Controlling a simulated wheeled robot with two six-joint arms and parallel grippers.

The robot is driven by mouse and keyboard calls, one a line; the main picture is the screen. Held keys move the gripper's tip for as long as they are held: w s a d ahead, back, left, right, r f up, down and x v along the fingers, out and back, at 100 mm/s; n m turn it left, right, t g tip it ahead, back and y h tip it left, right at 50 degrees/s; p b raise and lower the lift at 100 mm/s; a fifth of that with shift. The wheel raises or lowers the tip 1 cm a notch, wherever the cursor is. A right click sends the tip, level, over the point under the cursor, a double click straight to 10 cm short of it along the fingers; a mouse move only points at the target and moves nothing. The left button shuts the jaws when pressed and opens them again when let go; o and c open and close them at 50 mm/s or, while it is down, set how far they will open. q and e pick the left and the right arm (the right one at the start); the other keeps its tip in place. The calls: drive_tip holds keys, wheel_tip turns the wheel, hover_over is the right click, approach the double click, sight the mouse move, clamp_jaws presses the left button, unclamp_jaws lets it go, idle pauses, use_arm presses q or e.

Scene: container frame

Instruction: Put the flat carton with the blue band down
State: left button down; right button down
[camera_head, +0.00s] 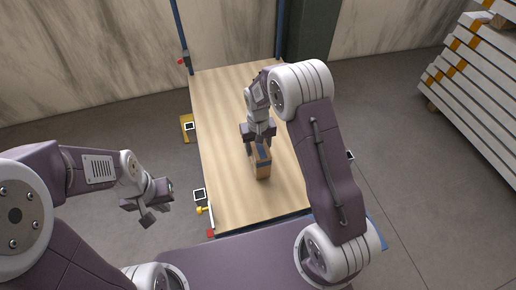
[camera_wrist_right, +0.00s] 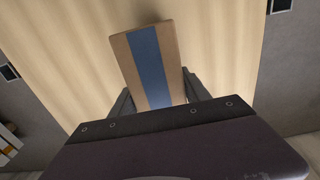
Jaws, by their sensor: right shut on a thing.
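The flat carton with the blue band (camera_head: 263,170) is brown and stands on edge over the wooden board (camera_head: 226,120) in the head view. My right gripper (camera_head: 259,145) points down and is shut on it from above. In the right wrist view the carton (camera_wrist_right: 124,55) shows its broad side and blue band between the two fingers (camera_wrist_right: 156,92). I cannot tell whether its lower edge touches the board. My left gripper (camera_head: 145,210) is open and empty, left of the board over the grey floor.
The board is bare around the carton. Blue posts (camera_head: 181,35) rise at its far end. Small black-and-white markers (camera_head: 199,194) sit along its sides. A stack of white slabs with orange marks (camera_head: 470,95) stands at the right. A stained wall (camera_head: 80,60) closes the back.

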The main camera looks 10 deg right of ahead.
drive_tip(key=shift+f, duration=0.1)
drive_tip(key=c, duration=0.5)
unclamp_jaws()
